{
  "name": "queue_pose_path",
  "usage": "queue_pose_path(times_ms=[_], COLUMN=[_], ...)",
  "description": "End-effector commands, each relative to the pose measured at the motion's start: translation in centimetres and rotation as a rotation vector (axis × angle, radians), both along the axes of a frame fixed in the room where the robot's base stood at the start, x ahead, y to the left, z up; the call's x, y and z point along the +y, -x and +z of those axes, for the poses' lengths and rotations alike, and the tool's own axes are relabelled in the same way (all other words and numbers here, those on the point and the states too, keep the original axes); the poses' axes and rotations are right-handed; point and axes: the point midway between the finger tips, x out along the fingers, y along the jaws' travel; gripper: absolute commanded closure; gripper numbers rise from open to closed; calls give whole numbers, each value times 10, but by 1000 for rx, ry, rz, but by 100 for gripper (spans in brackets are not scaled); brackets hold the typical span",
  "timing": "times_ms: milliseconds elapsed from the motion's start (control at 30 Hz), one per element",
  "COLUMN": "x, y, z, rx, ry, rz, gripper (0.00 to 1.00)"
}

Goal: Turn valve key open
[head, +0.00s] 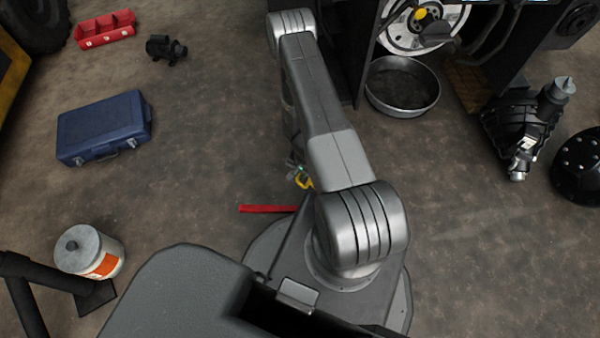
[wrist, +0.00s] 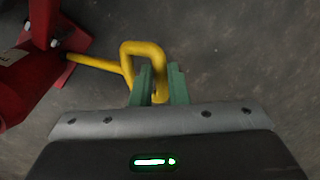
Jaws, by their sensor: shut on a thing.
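The valve key is a bent yellow rod (wrist: 146,48) in the wrist view, with a squared loop and a straight part running left to a red body (wrist: 25,80). My gripper (wrist: 160,82) has its green fingers shut on the right side of the loop, near the picture's middle. The rod's left end meets the red body; how it joins there is not clear. In the head view a small part of the yellow key (head: 304,182) shows beside my arm, with most of it and my gripper hidden behind the arm.
A red bar (head: 268,208) lies by my base in the head view. A blue case (head: 104,127), a red tray (head: 104,30) and a white bucket (head: 90,252) stand at the left. A round metal pan (head: 402,88) is at the right. Floor between is clear.

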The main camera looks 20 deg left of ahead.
Motion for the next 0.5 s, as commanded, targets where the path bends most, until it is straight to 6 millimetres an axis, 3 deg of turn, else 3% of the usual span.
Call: queue_pose_path(times_ms=[500], x=[-1], y=[-4], z=[1], rx=[115], ry=[-5], rz=[98], gripper=[100])
